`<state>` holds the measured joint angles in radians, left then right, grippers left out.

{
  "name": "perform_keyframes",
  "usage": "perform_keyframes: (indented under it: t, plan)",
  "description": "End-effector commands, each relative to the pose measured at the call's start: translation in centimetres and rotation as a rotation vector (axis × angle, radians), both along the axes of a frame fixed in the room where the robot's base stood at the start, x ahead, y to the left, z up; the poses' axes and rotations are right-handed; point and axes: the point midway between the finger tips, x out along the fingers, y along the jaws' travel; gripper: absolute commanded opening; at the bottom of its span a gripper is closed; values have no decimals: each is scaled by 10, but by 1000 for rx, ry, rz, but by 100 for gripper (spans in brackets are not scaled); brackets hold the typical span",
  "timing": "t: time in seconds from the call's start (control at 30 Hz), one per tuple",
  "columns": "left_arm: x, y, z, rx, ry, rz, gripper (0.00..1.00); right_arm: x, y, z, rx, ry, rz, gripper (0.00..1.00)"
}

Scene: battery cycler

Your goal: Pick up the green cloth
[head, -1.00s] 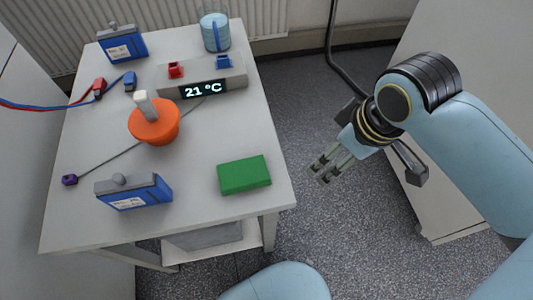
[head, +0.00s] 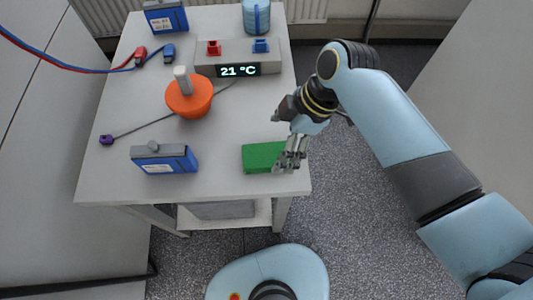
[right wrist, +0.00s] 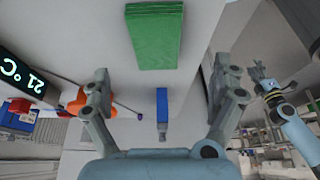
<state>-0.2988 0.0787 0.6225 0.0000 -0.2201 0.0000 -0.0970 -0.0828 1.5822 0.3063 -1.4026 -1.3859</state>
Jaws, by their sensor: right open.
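The green cloth (head: 258,157) lies folded into a flat rectangular block near the front right corner of the white table. My right gripper (head: 290,157) is above the cloth's right end in the head view and hides part of that end. It is open and empty. In the right wrist view, the cloth (right wrist: 154,36) shows beyond the two spread fingers, roughly between them and apart from them. My left gripper (right wrist: 262,78) shows small at the right of the right wrist view, away from the cloth; its jaw state is unclear.
The white table (head: 225,180) also holds a blue box (head: 165,160), an orange round object (head: 189,97), a temperature display unit (head: 239,70) and a water beaker (head: 256,16). Red and blue cables enter from the left. Bare table lies between the blue box and cloth.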

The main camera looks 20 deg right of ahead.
Motion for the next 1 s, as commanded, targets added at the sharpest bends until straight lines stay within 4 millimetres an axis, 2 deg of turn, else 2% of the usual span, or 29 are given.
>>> perform_keyframes:
  t: [0.27,0.53,0.83,1.0]
  plan:
    - [-1,-1,0,-1,1,0,40,4,9,-24,-1,1,-2,94]
    - [-2,0,0,0,3,0,40,10,22,-60,-2,0,-2,94]
    - [-2,0,0,0,4,0,40,10,24,-65,-2,-1,-3,94]
    - [-3,1,0,1,4,0,40,10,24,-65,-2,-1,-3,72]
